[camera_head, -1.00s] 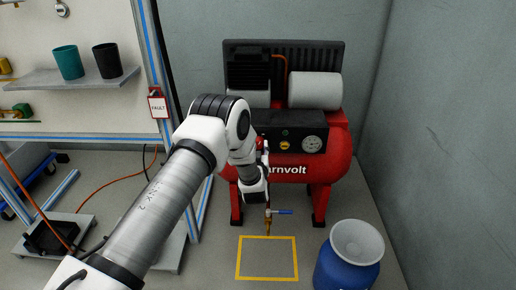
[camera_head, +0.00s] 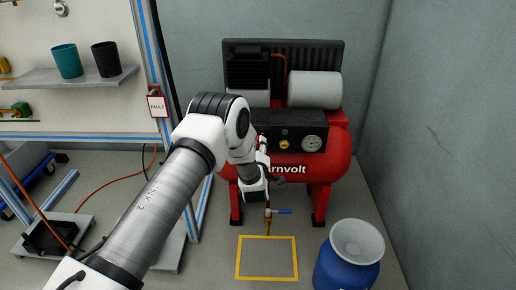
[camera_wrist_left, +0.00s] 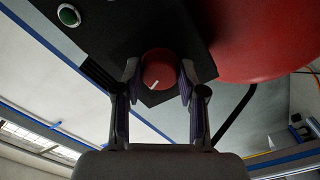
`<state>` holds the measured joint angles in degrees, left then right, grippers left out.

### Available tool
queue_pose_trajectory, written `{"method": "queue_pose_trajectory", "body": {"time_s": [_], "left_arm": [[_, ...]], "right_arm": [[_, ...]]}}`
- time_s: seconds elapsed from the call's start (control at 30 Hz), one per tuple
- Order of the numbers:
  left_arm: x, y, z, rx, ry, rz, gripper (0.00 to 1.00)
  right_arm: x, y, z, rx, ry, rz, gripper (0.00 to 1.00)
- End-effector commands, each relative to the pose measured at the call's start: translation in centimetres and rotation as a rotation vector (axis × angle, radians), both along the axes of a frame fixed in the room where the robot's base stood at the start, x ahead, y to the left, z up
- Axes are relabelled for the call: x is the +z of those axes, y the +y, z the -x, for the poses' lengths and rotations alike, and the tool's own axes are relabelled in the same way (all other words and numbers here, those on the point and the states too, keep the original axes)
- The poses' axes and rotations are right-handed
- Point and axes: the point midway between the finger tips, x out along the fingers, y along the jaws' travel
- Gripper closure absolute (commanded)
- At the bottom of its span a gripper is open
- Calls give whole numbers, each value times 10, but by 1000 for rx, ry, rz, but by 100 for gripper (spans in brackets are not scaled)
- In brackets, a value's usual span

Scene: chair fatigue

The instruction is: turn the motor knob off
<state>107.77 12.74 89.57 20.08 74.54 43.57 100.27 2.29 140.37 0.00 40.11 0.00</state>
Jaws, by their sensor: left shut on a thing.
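The red motor knob (camera_wrist_left: 158,70) with a white pointer mark sits on the dark control panel (camera_wrist_left: 120,25) in the left wrist view. The mark points toward the lower left of that view. My left gripper (camera_wrist_left: 158,78) has a finger on each side of the knob and is shut on it. In the head view my left gripper (camera_head: 262,147) is at the left end of the compressor's black panel (camera_head: 300,122), where my arm mostly hides the knob. The red compressor (camera_head: 335,165) stands against the wall. My right gripper is not in view.
A green button (camera_wrist_left: 68,15) and a pressure gauge (camera_head: 312,143) are on the panel. A blue-handled valve (camera_head: 281,211) is below the tank. A blue drum (camera_head: 347,270) stands at front right. A yellow floor square (camera_head: 267,279) is empty. A FAULT tag (camera_head: 157,105) hangs at left.

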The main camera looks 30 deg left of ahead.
Motion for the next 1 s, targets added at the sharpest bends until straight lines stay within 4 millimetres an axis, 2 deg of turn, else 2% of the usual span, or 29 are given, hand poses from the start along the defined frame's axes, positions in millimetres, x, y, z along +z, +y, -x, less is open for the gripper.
{"method": "queue_pose_trajectory", "body": {"time_s": [0.3, 0.77, 0.8, 0.87, 1.0], "left_arm": [[0, 0, 0, -1, -59, 100, 94], [0, 0, 0, 0, -69, 115, 94], [0, 0, 0, 0, -69, 115, 56], [0, 0, 0, 0, -69, 115, 35], [0, 0, 0, 0, -69, 115, 34]], "right_arm": [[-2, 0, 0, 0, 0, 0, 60], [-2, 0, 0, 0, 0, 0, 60], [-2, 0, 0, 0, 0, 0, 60], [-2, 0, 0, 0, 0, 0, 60], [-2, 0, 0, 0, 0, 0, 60]]}}
